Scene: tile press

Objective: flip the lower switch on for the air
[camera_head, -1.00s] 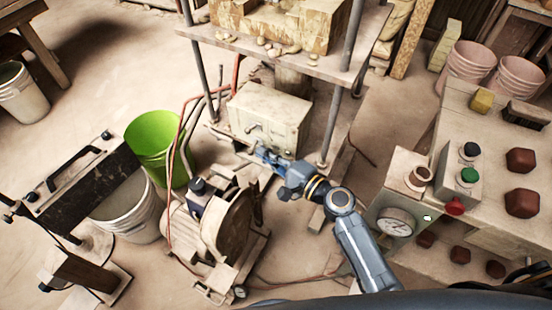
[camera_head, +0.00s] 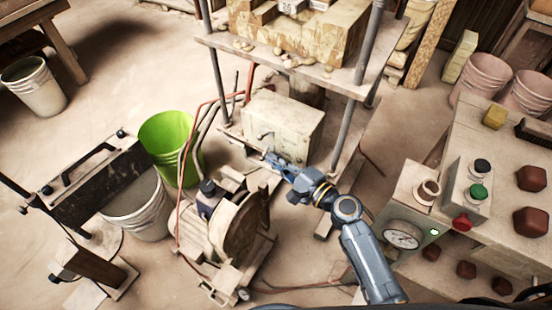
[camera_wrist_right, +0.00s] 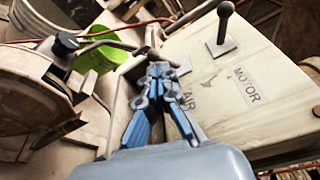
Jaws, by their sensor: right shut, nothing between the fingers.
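The switch box (camera_head: 290,122) is a cream box below the shelf in the head view. In the right wrist view the box face (camera_wrist_right: 265,105) carries a MOTOR label (camera_wrist_right: 247,86) and a partly covered AIR label (camera_wrist_right: 189,122). A ball-tipped lever (camera_wrist_right: 223,28) stands out beside MOTOR. A short brownish lever (camera_wrist_right: 133,64) shows at my fingertips on the AIR side; I cannot tell whether they touch. My right gripper (camera_wrist_right: 160,68) is shut and empty, at the box's lower front edge; it also shows in the head view (camera_head: 272,160). My left gripper is out of view.
A motor-like machine with a round housing (camera_head: 240,222) stands close to the left of my right arm. A green bucket (camera_head: 168,150) and red hoses are further left. A console with a gauge (camera_head: 402,235) and buttons is at right.

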